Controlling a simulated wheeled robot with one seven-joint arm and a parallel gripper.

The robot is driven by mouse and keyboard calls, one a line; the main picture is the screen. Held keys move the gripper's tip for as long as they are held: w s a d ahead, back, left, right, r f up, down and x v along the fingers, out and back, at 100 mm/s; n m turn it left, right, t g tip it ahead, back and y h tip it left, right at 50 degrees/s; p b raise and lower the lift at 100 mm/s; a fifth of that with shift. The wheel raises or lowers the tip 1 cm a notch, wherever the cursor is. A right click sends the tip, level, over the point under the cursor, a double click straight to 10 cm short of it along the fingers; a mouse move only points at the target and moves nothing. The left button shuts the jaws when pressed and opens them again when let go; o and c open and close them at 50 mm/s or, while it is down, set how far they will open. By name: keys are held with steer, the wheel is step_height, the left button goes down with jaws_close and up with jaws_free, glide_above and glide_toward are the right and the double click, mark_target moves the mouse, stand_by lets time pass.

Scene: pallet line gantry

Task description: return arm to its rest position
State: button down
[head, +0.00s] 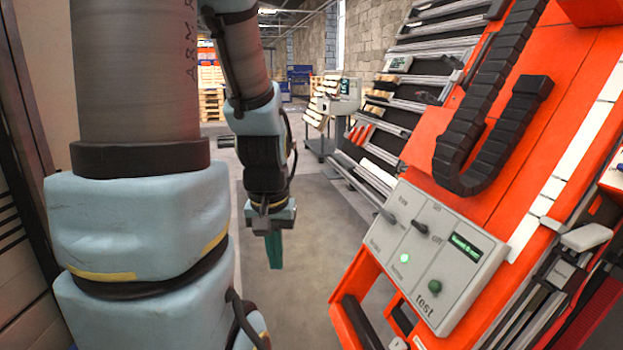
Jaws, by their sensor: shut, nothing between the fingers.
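My arm takes up the left side of the head view, with pale blue joint covers and grey links. It bends over and down, and my gripper (274,250) hangs at its end, pointing at the floor. The green fingers are together and hold nothing. The gripper is in open air over the grey floor, apart from the control panel and the orange frame to its right.
An orange machine frame (545,150) with a black cable chain (500,110) fills the right. Its grey control panel (430,255) has switches, a lit green lamp and a small display. A grey cart (335,115) and pallets (211,95) stand farther back. Floor (305,290) between is clear.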

step_height(320, 180, up, 12)
steer(key=p, duration=1)
steer(key=shift+p, duration=0.3)
